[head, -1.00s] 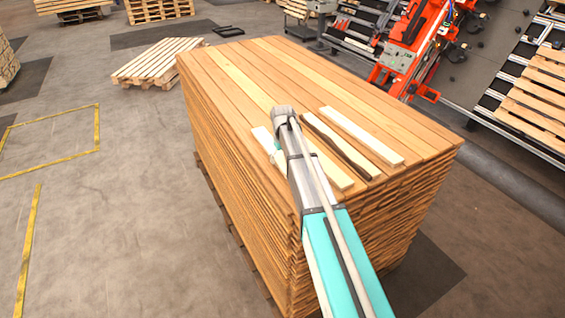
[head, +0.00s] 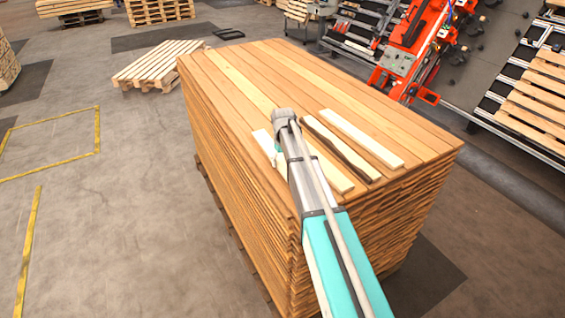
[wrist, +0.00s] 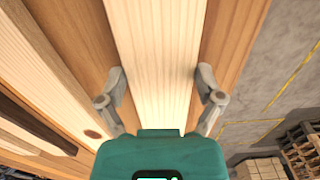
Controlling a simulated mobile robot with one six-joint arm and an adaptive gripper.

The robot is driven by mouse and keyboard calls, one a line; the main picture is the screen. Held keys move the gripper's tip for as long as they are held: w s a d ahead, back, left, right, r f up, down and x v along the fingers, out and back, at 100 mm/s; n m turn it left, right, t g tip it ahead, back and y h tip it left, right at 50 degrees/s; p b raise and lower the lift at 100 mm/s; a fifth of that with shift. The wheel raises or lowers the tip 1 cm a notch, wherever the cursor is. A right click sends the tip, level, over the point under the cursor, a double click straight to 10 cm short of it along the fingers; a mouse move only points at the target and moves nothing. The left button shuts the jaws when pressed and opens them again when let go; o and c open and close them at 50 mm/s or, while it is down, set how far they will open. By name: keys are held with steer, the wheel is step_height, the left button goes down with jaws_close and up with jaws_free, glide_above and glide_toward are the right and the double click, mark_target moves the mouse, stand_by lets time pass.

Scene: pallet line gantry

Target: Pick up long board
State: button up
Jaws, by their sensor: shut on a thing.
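A pale long board (wrist: 154,45) runs up the middle of the wrist view. My gripper (wrist: 160,80) has one finger at each long edge of it and is shut on it. In the head view the pale board (head: 262,138) lies at the top of the stack, partly hidden beneath my arm. My fingertips are hidden there. I cannot tell whether the board is clear of the surface below it.
The large board stack (head: 235,65) lies under my arm. A dark-edged board (head: 342,150) and another pale board (head: 362,138) lie to the right. A red machine (head: 410,50) stands behind. Open floor with yellow lines (head: 50,172) is at left.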

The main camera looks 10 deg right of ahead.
steer(key=shift+r, duration=0.15)
step_height(320, 180, up, 2)
steer(key=shift+r+p, duration=0.15)
steer(key=shift+p, duration=1.05)
steer(key=s+r+p, duration=0.1)
steer(key=r+p, duration=0.1)
steer(key=s+r+p, duration=0.4)
steer(key=shift+d+r+p, duration=0.25)
steer(key=shift+r+p, duration=0.1)
steer(key=shift+p, duration=0.05)
steer(key=s+d+r+p, duration=0.1)
steer(key=s+r+p, duration=0.2)
steer(key=s, duration=0.6)
steer(key=shift+d+r+p, duration=0.15)
steer(key=shift+r+p, duration=0.15)
